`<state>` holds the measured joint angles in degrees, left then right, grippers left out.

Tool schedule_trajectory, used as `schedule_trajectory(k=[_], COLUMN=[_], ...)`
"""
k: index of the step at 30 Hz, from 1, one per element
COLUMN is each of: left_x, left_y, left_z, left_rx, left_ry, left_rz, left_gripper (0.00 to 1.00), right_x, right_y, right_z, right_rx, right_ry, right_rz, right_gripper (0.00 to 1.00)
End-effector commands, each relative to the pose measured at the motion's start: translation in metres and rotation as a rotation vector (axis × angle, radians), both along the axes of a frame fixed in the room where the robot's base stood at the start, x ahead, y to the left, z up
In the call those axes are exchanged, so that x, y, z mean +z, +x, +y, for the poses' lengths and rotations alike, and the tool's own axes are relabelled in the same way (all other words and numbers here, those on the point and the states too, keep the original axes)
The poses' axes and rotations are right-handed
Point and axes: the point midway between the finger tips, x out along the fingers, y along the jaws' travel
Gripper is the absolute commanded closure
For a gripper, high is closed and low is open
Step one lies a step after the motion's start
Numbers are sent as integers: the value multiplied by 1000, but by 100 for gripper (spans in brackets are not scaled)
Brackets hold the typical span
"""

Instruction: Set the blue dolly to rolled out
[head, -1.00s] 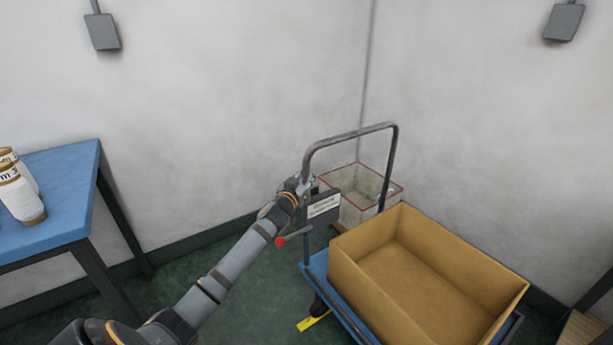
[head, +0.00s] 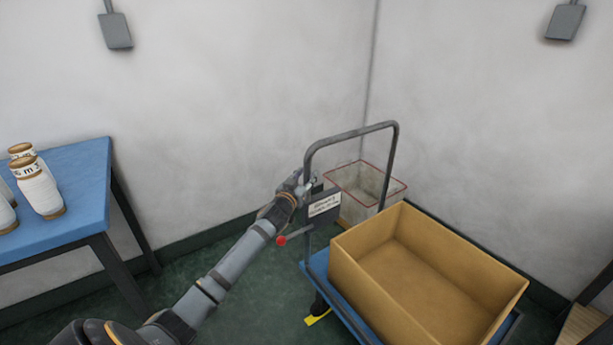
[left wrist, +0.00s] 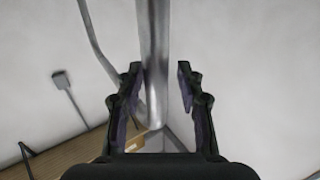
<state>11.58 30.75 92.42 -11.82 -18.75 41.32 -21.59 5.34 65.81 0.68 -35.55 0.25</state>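The blue dolly (head: 341,309) stands at right of centre in the head view, with a grey tubular push handle (head: 349,134) at its back and a large tan box on its deck. My left gripper (head: 308,184) is at the handle's left upright. In the left wrist view, the grey bar (left wrist: 154,60) lies between the fingers of my left gripper (left wrist: 161,75). The bar is close to the left finger, and a gap shows by the right finger, so the gripper looks open around it. My right gripper is out of view.
The tan box (head: 428,265) is open and empty. A pale bin with a red rim (head: 362,190) stands behind the handle in the corner. A blue table (head: 75,190) with several white yarn cones (head: 40,190) is at left.

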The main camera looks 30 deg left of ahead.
Motion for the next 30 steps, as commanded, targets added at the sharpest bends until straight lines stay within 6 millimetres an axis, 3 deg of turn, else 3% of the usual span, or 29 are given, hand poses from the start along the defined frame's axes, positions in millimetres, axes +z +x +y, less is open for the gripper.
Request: schedule_trajectory(k=[11,14,24,30], left_x=[2,1,0,1], left_y=[-3,-16,-93,-114], left_z=[-1,-3,-19,-22], left_rx=[-1,-1,-4,-1], left_ry=[2,5,12,8], left_rz=[-4,-1,3,1], left_gripper=[53,53,53,53], right_x=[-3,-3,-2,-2], right_y=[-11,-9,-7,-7], right_z=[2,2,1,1], right_rx=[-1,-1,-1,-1], right_ry=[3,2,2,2], right_rz=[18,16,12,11], right_gripper=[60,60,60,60])
